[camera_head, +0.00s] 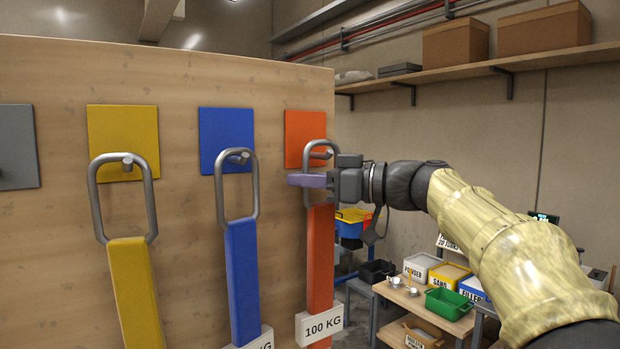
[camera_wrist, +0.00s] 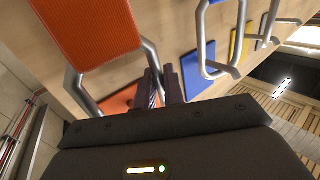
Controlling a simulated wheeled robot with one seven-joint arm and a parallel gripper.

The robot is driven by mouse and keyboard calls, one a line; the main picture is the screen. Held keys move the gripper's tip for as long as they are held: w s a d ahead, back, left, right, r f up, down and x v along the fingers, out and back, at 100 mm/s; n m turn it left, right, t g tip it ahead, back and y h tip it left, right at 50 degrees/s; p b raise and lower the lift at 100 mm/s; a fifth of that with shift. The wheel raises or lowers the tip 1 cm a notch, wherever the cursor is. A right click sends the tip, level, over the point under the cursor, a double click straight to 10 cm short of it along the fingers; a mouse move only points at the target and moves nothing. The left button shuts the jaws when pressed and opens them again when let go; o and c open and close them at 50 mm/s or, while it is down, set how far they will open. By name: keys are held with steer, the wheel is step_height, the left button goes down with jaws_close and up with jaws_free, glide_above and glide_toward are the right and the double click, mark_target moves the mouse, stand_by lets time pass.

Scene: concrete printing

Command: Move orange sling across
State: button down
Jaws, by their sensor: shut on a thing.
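The orange sling (camera_head: 320,259) hangs down the wooden board, with a metal ring at its top and a white "100 KG" tag near its lower end. Its ring (camera_head: 308,161) is at the peg in front of the orange square (camera_head: 296,135); I cannot tell whether the peg still bears it. My gripper (camera_head: 308,180) reaches in from the right and is shut on the ring's side bar, just above the orange strap. In the wrist view the fingers (camera_wrist: 163,88) close around the bar, and the orange strap (camera_wrist: 92,30) is at upper left.
A blue sling (camera_head: 242,280) and a yellow sling (camera_head: 134,290) hang from pegs to the left, below blue and yellow squares. A grey square (camera_head: 18,150) is at far left. A cart with bins (camera_head: 448,303) stands behind, lower right.

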steer(key=shift+w+a+f+b, duration=0.15)
steer(key=shift+w+f+b, duration=0.15)
steer(key=shift+f+b, duration=0.2)
steer(key=shift+r, duration=0.1)
stand_by(0.4)
steer(key=c, duration=1.4)
jaws_free()
steer(key=shift+b, duration=0.3)
steer(key=shift+d, duration=0.2)
steer(key=b+v, duration=0.6)
steer(key=v, duration=1.1)
steer(key=shift+b, duration=0.4)
